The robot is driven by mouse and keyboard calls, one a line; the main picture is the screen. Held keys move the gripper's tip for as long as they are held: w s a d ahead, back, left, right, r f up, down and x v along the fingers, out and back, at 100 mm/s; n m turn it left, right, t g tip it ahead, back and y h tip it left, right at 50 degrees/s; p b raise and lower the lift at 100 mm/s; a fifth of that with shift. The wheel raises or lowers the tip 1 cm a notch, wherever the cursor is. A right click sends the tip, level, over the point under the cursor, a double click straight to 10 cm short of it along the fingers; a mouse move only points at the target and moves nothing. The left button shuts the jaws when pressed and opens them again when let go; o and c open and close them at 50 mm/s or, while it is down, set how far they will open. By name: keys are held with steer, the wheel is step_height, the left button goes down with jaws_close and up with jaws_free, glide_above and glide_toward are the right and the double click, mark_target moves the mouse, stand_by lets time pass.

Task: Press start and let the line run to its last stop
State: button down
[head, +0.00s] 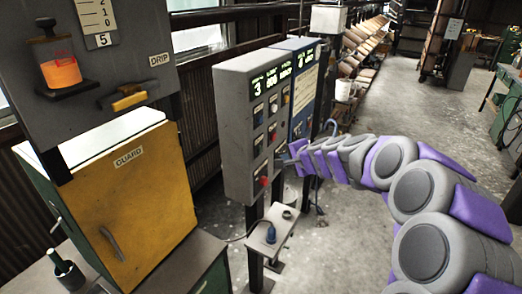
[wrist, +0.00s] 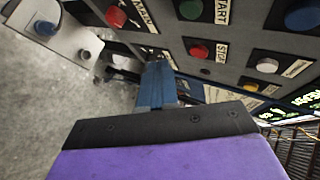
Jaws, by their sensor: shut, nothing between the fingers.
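A grey control box (head: 236,135) with a green-lit display stands near the middle of the head view, with several buttons on its face. In the wrist view a green button (wrist: 190,9) labelled START is at the top edge. A red button (wrist: 198,50) labelled STOP lies below it. My gripper (head: 287,161) is beside the box's right side in the head view, its tips hard to make out there. In the wrist view its blue fingers (wrist: 157,82) are together and empty, left of and below the STOP button. Contact with the panel cannot be told.
A blue control box (head: 300,88) stands behind the grey one. A yellow cabinet door (head: 135,205) marked GUARD is at left. A small stand (head: 272,232) with a blue plug is below the box. Another red button (wrist: 115,17) is left of START. Floor is clear at right.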

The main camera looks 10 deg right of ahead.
mark_target(261, 149)
steer(key=shift+w+a+p, duration=0.3)
steer(key=shift+w+a, duration=0.55)
steer(key=shift+a, duration=0.25)
steer(key=shift+w+a+p, duration=0.25)
steer(key=shift+w+a, duration=0.55)
steer(key=shift+a, duration=0.25)
steer(key=shift+a, duration=0.1)
stand_by(0.4)
steer(key=shift+w+a+r, duration=0.1)
steer(key=shift+w+a, duration=0.1)
steer(key=shift+a, duration=0.05)
